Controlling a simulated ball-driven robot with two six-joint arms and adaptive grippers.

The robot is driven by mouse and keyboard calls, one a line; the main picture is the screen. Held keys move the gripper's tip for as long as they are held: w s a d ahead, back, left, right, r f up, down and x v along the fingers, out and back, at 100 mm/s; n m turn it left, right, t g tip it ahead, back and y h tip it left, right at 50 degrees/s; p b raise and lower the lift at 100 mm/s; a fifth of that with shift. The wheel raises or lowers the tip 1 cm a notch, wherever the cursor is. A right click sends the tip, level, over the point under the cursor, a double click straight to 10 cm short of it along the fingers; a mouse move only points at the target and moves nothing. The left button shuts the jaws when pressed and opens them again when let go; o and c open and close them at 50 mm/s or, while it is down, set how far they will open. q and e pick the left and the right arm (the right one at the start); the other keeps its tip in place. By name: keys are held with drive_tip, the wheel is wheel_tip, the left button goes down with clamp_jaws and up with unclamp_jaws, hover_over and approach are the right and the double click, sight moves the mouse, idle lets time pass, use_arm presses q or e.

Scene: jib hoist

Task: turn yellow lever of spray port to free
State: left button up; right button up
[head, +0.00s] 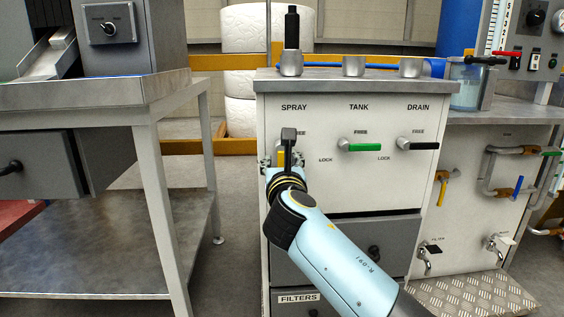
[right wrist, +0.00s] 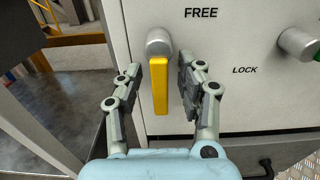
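The yellow lever (right wrist: 160,88) of the spray port hangs straight down from its round grey knob (right wrist: 159,43) on the white cabinet front. The word FREE is above and right of the knob, and LOCK is further right and lower. My right gripper (right wrist: 161,82) is open, with one finger on each side of the lever and a visible gap on both sides. In the head view my right gripper (head: 282,162) is at the spray port and hides most of the lever. My left gripper is in neither view.
The green tank lever (head: 364,147) and black drain lever (head: 425,146) point right on the same cabinet. Grey drawers (head: 345,243) are below. A grey metal table (head: 150,90) stands left, with a floor gap between. A black-handled tool (head: 292,28) stands on the cabinet top.

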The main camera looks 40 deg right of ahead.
clamp_jaws()
drive_tip(key=shift+r, duration=0.1)
idle(0.5)
